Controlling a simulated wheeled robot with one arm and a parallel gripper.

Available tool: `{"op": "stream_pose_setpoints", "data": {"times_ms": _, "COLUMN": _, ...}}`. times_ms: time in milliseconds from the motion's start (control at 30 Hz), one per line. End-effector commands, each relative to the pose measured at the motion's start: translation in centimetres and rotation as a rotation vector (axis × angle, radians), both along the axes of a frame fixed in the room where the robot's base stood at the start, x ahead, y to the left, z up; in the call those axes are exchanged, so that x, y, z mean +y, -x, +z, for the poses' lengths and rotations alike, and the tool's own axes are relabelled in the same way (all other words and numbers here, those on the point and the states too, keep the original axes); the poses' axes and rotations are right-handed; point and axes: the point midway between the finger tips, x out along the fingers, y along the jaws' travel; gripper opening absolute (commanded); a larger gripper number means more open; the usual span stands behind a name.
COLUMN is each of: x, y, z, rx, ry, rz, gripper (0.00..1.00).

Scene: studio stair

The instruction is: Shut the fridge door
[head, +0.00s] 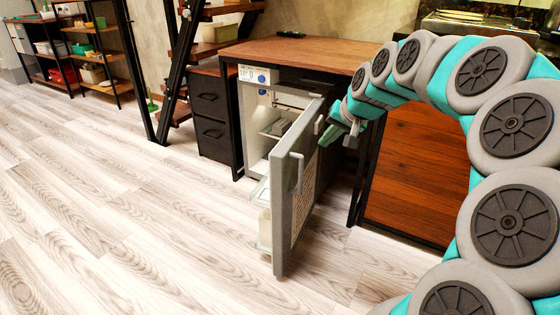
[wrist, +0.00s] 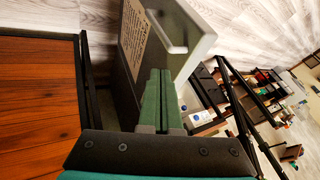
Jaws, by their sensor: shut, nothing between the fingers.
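The small fridge (head: 252,120) stands under a wooden counter, with its white interior and shelves showing. Its grey door (head: 283,200) stands wide open, swung out over the floor, with a handle and a printed sheet on its outer face. My gripper (head: 343,133) is shut and empty, near the upper part of the door's outer side. In the wrist view my gripper's fingers (wrist: 158,98) are together, and the door (wrist: 190,40) is right beside or beyond them. I cannot tell whether they touch it.
A wooden counter (head: 300,53) is above the fridge. A dark drawer cabinet (head: 210,120) and a black-framed ladder stair (head: 170,80) stand to its left. A wood panel (head: 410,175) is at right. The pale floor (head: 130,220) at left and front is clear.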

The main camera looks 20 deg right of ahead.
Motion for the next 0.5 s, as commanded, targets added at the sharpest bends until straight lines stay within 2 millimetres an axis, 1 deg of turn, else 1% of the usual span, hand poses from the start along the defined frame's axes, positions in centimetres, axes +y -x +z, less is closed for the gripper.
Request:
{"op": "stream_pose_setpoints", "data": {"times_ms": 33, "x": -0.8, "y": -0.3, "z": 0.1, "rx": -0.007, "ry": -0.004, "rz": -0.017, "gripper": 0.00}}
{"op": "stream_pose_setpoints", "data": {"times_ms": 67, "x": -1.1, "y": -0.4, "z": 0.1, "rx": -0.011, "ry": -0.005, "rz": -0.022, "gripper": 0.00}}
{"op": "stream_pose_setpoints", "data": {"times_ms": 167, "x": -1.3, "y": -0.9, "z": -0.4, "rx": -0.012, "ry": -0.006, "rz": -0.027, "gripper": 0.00}}
{"op": "stream_pose_setpoints", "data": {"times_ms": 267, "x": -1.1, "y": -1.5, "z": -1.4, "rx": -0.009, "ry": -0.007, "rz": -0.024, "gripper": 0.00}}
{"op": "stream_pose_setpoints", "data": {"times_ms": 367, "x": -1.0, "y": -2.6, "z": -2.8, "rx": -0.011, "ry": -0.006, "rz": -0.024, "gripper": 0.00}}
{"op": "stream_pose_setpoints", "data": {"times_ms": 500, "x": -0.6, "y": -4.2, "z": -5.0, "rx": -0.009, "ry": -0.006, "rz": -0.023, "gripper": 0.00}}
